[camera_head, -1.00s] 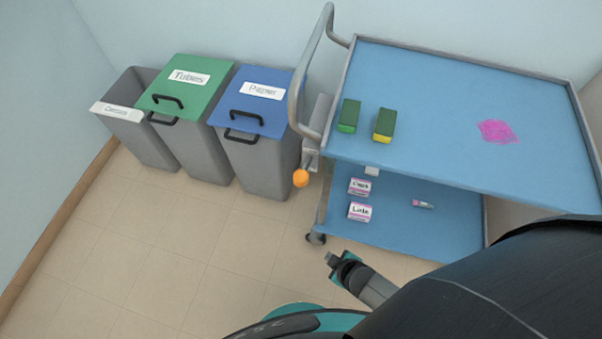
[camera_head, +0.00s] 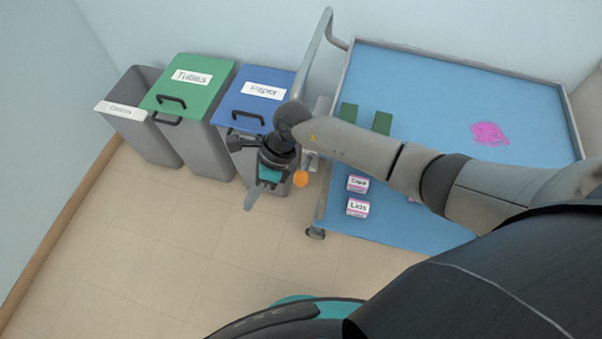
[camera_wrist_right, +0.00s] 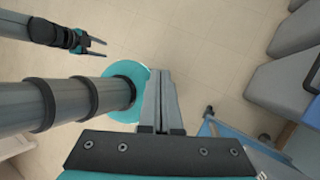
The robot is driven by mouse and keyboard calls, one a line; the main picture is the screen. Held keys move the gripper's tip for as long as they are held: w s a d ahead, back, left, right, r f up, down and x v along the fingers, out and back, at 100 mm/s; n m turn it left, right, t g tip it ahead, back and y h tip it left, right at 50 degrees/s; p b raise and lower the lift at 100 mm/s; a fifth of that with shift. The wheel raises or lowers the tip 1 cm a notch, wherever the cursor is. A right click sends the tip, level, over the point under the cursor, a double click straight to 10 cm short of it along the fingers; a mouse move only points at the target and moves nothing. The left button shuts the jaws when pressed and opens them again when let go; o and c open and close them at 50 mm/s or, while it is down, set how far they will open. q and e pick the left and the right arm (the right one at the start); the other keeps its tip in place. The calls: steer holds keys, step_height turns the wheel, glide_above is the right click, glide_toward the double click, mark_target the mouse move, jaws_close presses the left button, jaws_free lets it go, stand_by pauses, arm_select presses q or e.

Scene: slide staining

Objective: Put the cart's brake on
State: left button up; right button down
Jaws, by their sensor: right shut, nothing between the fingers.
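The cart (camera_head: 355,60) has a blue top and lower shelf and a grey handle on its left side. The brake lever's orange knob (camera_head: 300,179) sits low at the cart's left end. It seems to show small in the right wrist view (camera_wrist_right: 264,137). My right gripper (camera_head: 249,204) hangs left of the knob, apart from it in the picture, pointing down. Its fingers are shut and empty in the right wrist view (camera_wrist_right: 158,78). My right arm covers part of the cart. My left gripper (camera_wrist_right: 103,47) is open and empty at the upper left of the right wrist view.
Bins stand left of the cart: an open grey one (camera_head: 150,140), the green-lidded Tubes bin (camera_head: 205,100) and the blue-lidded Paper bin (camera_head: 262,105). Caps (camera_head: 357,184) and Lids (camera_head: 357,207) boxes lie on the lower shelf. The floor in front is clear.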

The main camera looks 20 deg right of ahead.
mark_target(300, 175)
steer(key=w+d+r+n+h, duration=0.1)
steer(key=d+h, duration=0.1)
steer(key=d, duration=0.2)
steer(key=w+d+r+n+t+h, duration=0.1)
steer(key=w+d+n+h, duration=0.1)
steer(key=d+h, duration=0.1)
steer(key=w+d+r+n+t+h+p, duration=0.1)
steer(key=d+h, duration=0.1)
steer(key=d, duration=0.2)
steer(key=shift+w+d+r+n+h, duration=0.3)
steer(key=shift+r+n, duration=0.05)
steer(key=shift+n, duration=0.05)
steer(key=shift+f, duration=0.1)
steer(key=f+b, duration=0.2)
steer(key=f, duration=0.1)
steer(key=f+b, duration=0.3)
steer(key=shift+d, duration=0.2)
steer(key=shift+f+b, duration=0.4)
steer(key=shift+d, duration=0.15)
steer(key=shift+f, duration=0.1)
